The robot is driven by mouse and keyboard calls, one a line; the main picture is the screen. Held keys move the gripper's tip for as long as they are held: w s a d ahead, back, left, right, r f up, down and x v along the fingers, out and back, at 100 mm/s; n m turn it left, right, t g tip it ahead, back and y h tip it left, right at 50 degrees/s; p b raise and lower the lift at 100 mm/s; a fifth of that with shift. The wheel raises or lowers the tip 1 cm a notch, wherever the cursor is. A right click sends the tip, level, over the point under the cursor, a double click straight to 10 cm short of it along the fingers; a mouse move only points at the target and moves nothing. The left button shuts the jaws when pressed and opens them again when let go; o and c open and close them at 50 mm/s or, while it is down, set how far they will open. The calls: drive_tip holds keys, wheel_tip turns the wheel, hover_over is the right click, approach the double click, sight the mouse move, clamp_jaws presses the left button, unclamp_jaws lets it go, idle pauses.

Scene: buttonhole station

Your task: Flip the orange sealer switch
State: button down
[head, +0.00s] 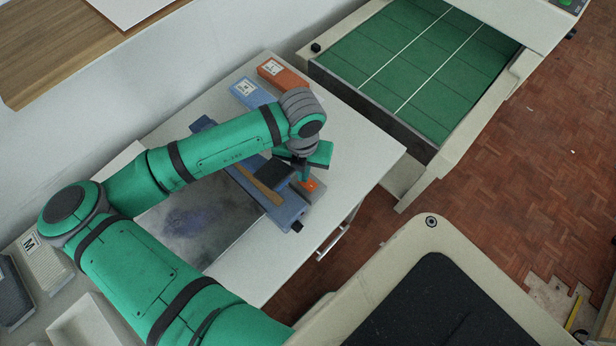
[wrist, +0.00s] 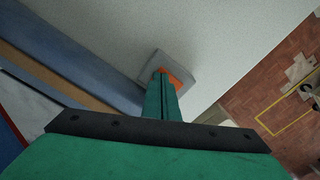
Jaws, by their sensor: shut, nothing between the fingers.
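The orange switch (head: 310,184) sits on a small grey base on the white table, beside the end of the blue sealer (head: 287,212). In the wrist view the orange switch (wrist: 181,76) shows on its grey plate (wrist: 168,63), partly hidden behind my fingers. My gripper (head: 304,178) is shut and empty, pointing down at the switch. In the wrist view the fingertips (wrist: 162,74) overlap the switch's left part. I cannot tell whether they touch it.
A blue box (head: 250,92) and an orange box (head: 284,76) stand at the table's back. A green-bedded conveyor (head: 420,60) lies to the right. The white table (head: 365,150) is clear right of the switch.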

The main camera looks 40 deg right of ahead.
drive_tip(key=shift+r, duration=2.05)
drive_tip(key=shift+s+r, duration=0.1)
drive_tip(key=shift+r, duration=1.25)
